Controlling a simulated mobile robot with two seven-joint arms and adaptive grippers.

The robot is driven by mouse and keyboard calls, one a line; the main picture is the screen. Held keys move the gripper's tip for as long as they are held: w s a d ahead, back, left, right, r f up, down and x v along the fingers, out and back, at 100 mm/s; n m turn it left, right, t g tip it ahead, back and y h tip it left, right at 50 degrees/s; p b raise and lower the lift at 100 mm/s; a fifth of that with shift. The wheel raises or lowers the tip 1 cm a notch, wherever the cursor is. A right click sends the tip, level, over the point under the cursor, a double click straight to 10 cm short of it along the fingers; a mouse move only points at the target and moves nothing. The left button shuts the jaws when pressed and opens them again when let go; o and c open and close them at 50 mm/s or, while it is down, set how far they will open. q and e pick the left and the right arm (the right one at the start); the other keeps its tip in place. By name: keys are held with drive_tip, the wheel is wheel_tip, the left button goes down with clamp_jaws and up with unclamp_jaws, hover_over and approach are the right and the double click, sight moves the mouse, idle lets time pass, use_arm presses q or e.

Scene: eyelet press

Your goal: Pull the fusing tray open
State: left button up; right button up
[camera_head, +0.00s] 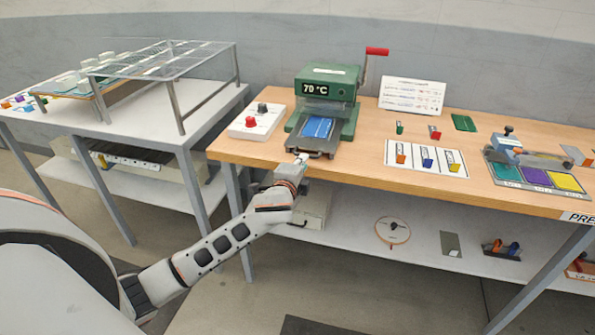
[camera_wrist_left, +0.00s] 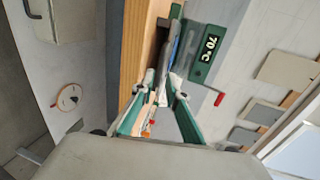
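The fusing tray (camera_head: 316,143) is at the foot of the green press (camera_head: 329,80), with a blue piece (camera_head: 318,127) on it. My left gripper (camera_head: 301,158) is at the tray's front edge, just above the table's front edge. In the left wrist view its two fingertips (camera_wrist_left: 163,82) stand a little apart and point at the front of the press. The tray shows edge-on beyond them, and whether they touch or grip its front cannot be made out. My right gripper is not in view.
A white control box (camera_head: 256,122) with a red and a dark knob stands left of the press. A red-handled lever (camera_head: 376,51) rises on its right. A white card (camera_head: 426,158) with small parts and a coloured swatch fixture (camera_head: 540,178) lie further right.

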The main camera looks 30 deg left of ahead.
use_arm(q)
drive_tip(key=v, duration=0.5)
drive_tip(key=shift+s+d+r, duration=0.1)
drive_tip(key=shift+s, duration=0.15)
drive_tip(key=s+d+f+n+g+h, duration=0.1)
drive_tip(key=s+d+f+n+h, duration=0.1)
drive_tip(key=s+d+f, duration=0.35)
drive_tip(key=s+d+f+n+g+h, duration=0.25)
drive_tip(key=s+f, duration=0.35)
drive_tip(key=f, duration=0.5)
drive_tip(key=s+d+f+n+h, duration=0.1)
drive_tip(key=s+d+f+n, duration=0.2)
drive_tip(key=s+f, duration=0.2)
drive_tip(key=s+d+f+n+h, duration=0.1)
drive_tip(key=s+d+f+n, duration=0.2)
drive_tip(key=s, duration=0.9)
wheel_tip(320, 180, down, 2)
drive_tip(key=shift+g, duration=0.45)
